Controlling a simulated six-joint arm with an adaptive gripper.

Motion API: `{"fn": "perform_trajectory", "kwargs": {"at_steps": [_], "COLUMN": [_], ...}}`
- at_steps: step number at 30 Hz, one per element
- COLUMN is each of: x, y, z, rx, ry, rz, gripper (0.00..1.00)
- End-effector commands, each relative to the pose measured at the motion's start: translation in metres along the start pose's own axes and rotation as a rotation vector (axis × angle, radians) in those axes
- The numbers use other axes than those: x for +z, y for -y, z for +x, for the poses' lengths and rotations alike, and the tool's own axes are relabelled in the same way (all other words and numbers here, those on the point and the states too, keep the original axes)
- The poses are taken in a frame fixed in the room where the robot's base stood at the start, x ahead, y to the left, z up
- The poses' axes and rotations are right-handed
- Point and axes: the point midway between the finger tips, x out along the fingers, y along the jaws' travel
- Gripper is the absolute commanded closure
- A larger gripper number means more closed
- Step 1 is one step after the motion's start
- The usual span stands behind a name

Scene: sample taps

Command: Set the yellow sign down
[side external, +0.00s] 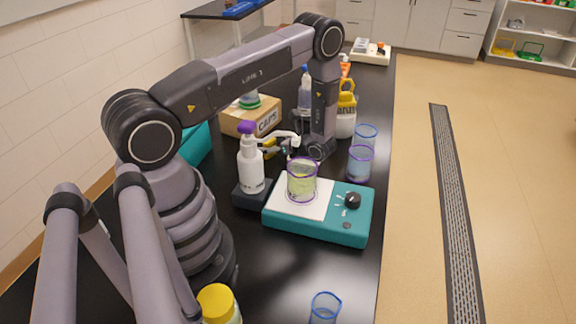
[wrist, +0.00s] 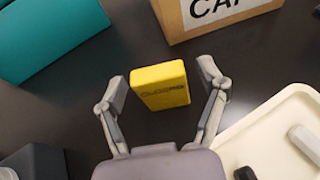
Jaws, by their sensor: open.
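The yellow sign (wrist: 160,88) is a small thick block with dark lettering, on the black bench in the wrist view. I cannot read the lettering clearly. My gripper (wrist: 162,77) is open, one finger on each side of the sign, with dark gaps showing between the fingers and the sign. In the side view, my gripper (side external: 283,148) is low over the bench behind the spray bottle. Only a small yellow piece of the sign (side external: 270,148) shows there; the rest is hidden.
A cardboard box marked CAPS (side external: 238,124) stands behind the sign, near a teal box (wrist: 50,35). A cream tray (wrist: 272,112) is close on the right in the wrist view. A spray bottle (side external: 250,170) and teal hot plate (side external: 316,228) with a beaker (side external: 302,182) stand in front.

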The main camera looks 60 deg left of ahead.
Motion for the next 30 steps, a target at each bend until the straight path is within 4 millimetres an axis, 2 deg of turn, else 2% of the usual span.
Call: {"fn": "perform_trajectory", "kwargs": {"at_steps": [8,11,21,28,30], "x": [0.002,0.002,0.002,0.003,0.009], "y": [0.001,0.001,0.001,0.001,0.001], "z": [-0.004,-0.018,-0.092,-0.118,-0.125], "rx": [-0.002,-0.004,-0.005,-0.002,0.004], "ry": [0.000,0.000,-0.001,-0.002,-0.013], "rz": [0.000,-0.001,-0.001,-0.003,-0.021], "gripper": [0.28,0.28,0.28,0.28,0.28]}}
